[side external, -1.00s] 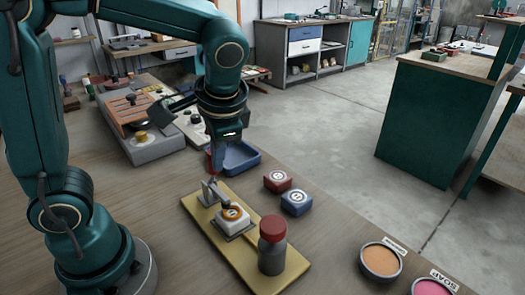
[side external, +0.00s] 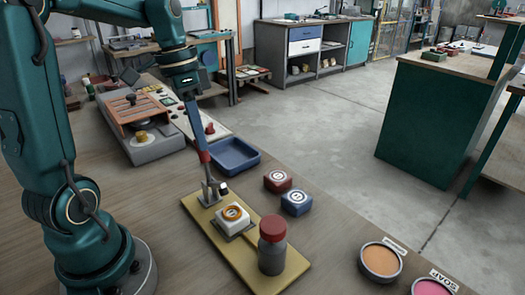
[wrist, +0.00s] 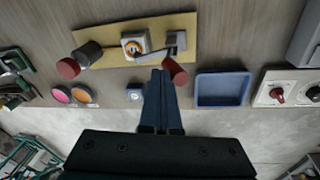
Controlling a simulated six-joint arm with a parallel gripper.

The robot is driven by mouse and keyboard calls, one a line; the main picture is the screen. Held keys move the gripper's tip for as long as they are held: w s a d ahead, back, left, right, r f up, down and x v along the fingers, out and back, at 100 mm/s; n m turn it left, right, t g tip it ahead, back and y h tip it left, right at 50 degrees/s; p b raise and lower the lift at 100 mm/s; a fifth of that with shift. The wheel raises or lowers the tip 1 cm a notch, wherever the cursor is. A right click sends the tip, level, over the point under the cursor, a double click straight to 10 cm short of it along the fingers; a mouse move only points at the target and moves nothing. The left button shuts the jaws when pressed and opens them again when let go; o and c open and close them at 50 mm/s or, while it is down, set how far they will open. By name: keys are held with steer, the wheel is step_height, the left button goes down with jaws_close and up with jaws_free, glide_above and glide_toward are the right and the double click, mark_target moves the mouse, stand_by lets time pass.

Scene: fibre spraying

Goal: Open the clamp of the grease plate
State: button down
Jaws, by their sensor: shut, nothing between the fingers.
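The grease plate is a yellow board (side external: 235,255) on the table. It carries a white block (side external: 233,217) with an orange ring and a grey metal clamp (side external: 210,192). In the wrist view the fingertips (wrist: 161,72) are beside the handle; contact is unclear.
A red-capped grey bottle (side external: 271,247) stands at the board's front end. An empty blue tray (side external: 233,156) lies behind the clamp. Red (side external: 277,181) and blue (side external: 297,202) small blocks sit to the right. A grey machine (side external: 150,145) stands behind left.

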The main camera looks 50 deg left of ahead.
steer(key=a+f+h, duration=0.1)
steer(key=a+h, duration=0.1)
steer(key=a, duration=0.4)
steer(key=shift+a+f+h, duration=0.2)
steer(key=shift+f+h, duration=0.15)
steer(key=shift+h, duration=0.05)
stand_by(0.3)
steer(key=v, duration=0.5)
steer(key=shift+d+r, duration=0.25)
steer(key=shift+d, duration=0.05)
stand_by(0.3)
